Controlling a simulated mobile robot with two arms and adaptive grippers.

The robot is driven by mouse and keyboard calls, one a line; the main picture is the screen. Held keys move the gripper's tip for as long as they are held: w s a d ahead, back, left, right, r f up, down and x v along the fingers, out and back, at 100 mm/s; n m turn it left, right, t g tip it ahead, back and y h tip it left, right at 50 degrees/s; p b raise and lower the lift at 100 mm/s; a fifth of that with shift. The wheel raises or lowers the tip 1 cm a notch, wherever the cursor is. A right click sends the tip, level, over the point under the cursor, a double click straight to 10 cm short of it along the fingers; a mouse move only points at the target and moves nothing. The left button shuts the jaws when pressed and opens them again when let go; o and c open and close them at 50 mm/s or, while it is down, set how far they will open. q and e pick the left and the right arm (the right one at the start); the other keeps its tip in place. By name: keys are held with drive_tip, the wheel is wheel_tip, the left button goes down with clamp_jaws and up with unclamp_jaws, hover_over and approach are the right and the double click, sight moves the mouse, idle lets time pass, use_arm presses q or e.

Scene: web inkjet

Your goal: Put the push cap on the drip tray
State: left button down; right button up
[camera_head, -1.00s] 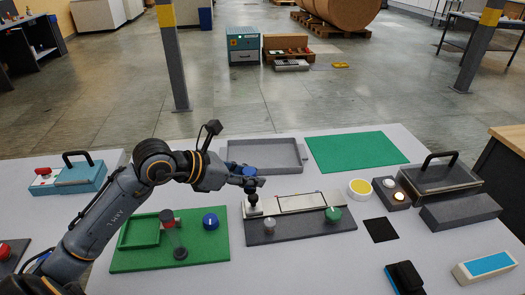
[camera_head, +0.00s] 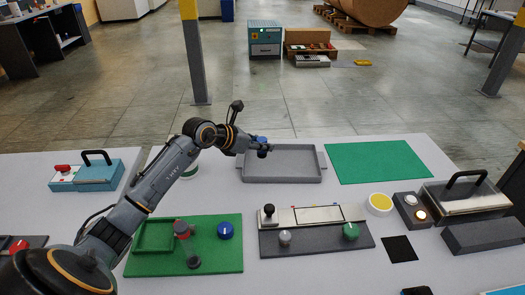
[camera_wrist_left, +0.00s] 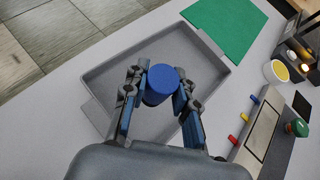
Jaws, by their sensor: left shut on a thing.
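The blue push cap (camera_wrist_left: 160,82) is a short round cylinder, gripped between the two fingers of my left gripper (camera_wrist_left: 158,100) in the left wrist view. In the head view the cap (camera_head: 262,138) shows at the fingertips of my left gripper (camera_head: 262,149), partly hidden by them. The drip tray (camera_head: 283,181) is a shallow grey rectangular tray with side tabs, lying on the white table. The gripper and cap are over its left back part. In the wrist view the empty tray floor (camera_wrist_left: 207,75) shows around the cap; contact cannot be told. My right gripper is out of view.
A green mat (camera_head: 380,162) lies right of the tray. In front stand a dark board (camera_head: 315,240) with knobs and a green panel (camera_head: 215,262) with a blue knob. A yellow-topped round container (camera_head: 379,204) and a handled metal box (camera_head: 465,194) are to the right.

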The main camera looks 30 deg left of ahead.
sight(262, 154)
use_arm(q)
drive_tip(key=shift+w+a+f, duration=0.2)
drive_tip(key=shift+w+f, duration=0.25)
drive_tip(key=shift+f, duration=0.15)
drive_tip(key=f, duration=0.1)
drive_tip(key=f+p, duration=0.1)
drive_tip(key=f, duration=0.1)
drive_tip(key=shift+w+a+f, duration=0.1)
drive_tip(key=shift+w+f, duration=0.1)
drive_tip(key=shift+f, duration=0.05)
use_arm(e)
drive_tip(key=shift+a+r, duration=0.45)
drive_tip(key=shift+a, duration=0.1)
use_arm(q)
drive_tip(key=shift+f, duration=0.1)
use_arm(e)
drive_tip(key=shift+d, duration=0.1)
use_arm(q)
drive_tip(key=shift+f, duration=0.15)
drive_tip(key=c, duration=1.1)
unclamp_jaws()
drive_tip(key=shift+o, duration=0.2)
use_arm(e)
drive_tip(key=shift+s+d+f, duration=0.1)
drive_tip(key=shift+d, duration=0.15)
